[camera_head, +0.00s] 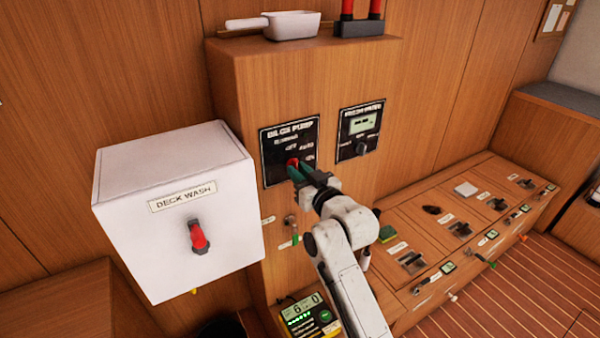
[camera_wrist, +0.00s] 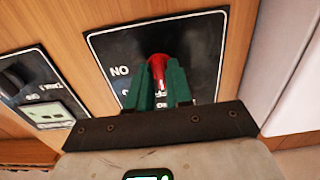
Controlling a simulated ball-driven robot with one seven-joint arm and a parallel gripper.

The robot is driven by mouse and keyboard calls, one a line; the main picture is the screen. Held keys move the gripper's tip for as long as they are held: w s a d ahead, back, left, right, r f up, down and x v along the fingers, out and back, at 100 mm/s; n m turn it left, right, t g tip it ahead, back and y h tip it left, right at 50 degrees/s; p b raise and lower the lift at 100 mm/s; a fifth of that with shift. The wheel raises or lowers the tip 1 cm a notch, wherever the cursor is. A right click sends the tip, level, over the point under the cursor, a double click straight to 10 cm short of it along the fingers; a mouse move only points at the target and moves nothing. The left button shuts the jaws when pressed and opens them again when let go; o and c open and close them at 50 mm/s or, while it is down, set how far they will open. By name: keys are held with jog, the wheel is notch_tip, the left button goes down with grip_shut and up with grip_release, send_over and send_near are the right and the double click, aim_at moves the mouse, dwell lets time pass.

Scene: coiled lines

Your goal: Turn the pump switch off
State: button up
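The black bilge pump panel (camera_head: 272,140) is on the wooden cabinet front, with labels that seem to read OFF, AUTO and ON. Its red pump switch (camera_head: 292,162) shows just past my fingertips. My gripper (camera_head: 300,174) reaches the panel from the lower right. In the wrist view the panel (camera_wrist: 205,52) appears turned upside down. There the red switch (camera_wrist: 160,62) stands between the two green fingers of my gripper (camera_wrist: 159,75), which look closed against its sides. The fingers hide part of the switch and labels, so I cannot tell which position it points to.
A white deck wash box (camera_head: 175,225) with a red-handled lever (camera_head: 198,237) juts out left of the panel. A fresh water panel (camera_head: 360,130) is to the right, also in the wrist view (camera_wrist: 40,95). A lower console (camera_head: 470,215) with several switches lies at right.

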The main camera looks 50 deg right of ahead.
jog(key=shift+o, duration=1.3)
jog(key=b+v, duration=0.1)
jog(key=v, duration=0.9)
jog(key=shift+s+b, duration=0.3)
jog(key=shift+s, duration=0.1)
jog(key=shift+a, duration=0.1)
jog(key=s+a+f+n+g+y, duration=0.1)
jog(key=s+a+f+g, duration=0.15)
jog(key=f, duration=0.25)
jog(key=s+a+f+g+y, duration=0.2)
jog(key=a+f, duration=0.1)
jog(key=f, duration=0.2)
jog(key=s+a+f+n+g+y, duration=0.1)
jog(key=s+a+f+g, duration=0.15)
jog(key=f, duration=0.25)
jog(key=s+a+f+g, duration=0.3)
jog(key=s+f+g, duration=0.1)
jog(key=s, duration=0.4)
jog(key=s+a+f+g, duration=0.3)
jog(key=s+f+g, duration=0.2)
jog(key=s, duration=0.4)
jog(key=shift+a+f+n+y, duration=0.15)
jog(key=shift+f+n+y, duration=0.15)
jog(key=shift+y, duration=0.1)
jog(key=shift+s, duration=0.1)
